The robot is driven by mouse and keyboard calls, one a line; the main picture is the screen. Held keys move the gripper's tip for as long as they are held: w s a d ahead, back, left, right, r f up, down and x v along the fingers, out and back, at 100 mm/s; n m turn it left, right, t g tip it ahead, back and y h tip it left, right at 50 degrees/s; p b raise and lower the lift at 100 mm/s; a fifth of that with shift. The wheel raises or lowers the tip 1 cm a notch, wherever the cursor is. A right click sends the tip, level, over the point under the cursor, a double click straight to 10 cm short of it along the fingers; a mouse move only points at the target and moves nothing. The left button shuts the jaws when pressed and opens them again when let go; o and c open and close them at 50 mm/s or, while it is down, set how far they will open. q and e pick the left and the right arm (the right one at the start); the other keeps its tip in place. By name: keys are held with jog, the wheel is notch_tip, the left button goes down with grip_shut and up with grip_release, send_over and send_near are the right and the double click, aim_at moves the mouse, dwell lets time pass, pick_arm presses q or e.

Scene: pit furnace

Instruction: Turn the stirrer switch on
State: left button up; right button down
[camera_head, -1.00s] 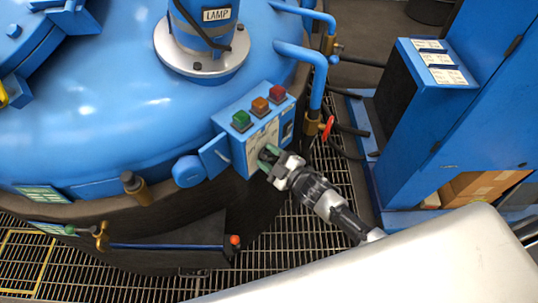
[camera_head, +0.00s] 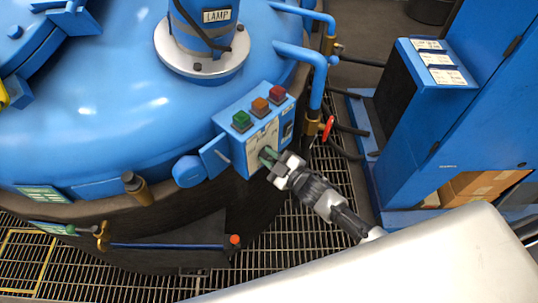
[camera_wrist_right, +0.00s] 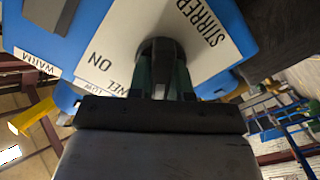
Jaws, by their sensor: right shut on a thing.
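The blue control box (camera_head: 232,158) sits on the side of the blue furnace vessel, with green, orange and red buttons on its top. Its front carries a pale label plate (camera_head: 262,141). In the right wrist view the plate (camera_wrist_right: 112,50) reads STIRRER and ON, and a dark round switch knob (camera_wrist_right: 160,50) stands on it. My right gripper (camera_head: 268,158) is at the front of the box. Its greenish fingers (camera_wrist_right: 160,78) are shut on the knob and hide part of it. The knob's pointing direction cannot be read. My left gripper is not in view.
The vessel (camera_head: 90,110) fills the left, with a lamp housing (camera_head: 205,35) on top. Blue pipes and a red-handled valve (camera_head: 328,129) stand just right of the box. A blue cabinet (camera_head: 440,130) is at the right. Metal grating (camera_head: 290,240) lies below.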

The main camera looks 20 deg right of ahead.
jog(key=m+p, duration=0.1)
jog(key=m, duration=0.3)
jog(key=shift+w+d+r, duration=0.1)
jog(key=shift+d, duration=0.05)
jog(key=m, duration=0.4)
jog(key=shift+d, duration=0.1)
jog(key=m, duration=0.3)
jog(key=shift+w+d+m, duration=0.1)
jog(key=shift+m, duration=0.2)
jog(key=m+b, duration=0.1)
jog(key=m, duration=0.3)
jog(key=shift+d+m, duration=0.1)
jog(key=shift+m, duration=0.3)
jog(key=shift+w, duration=0.1)
jog(key=c, duration=1)
grip_release()
jog(key=shift+c, duration=0.2)
jog(key=b+v, duration=0.2)
jog(key=v, duration=0.9)
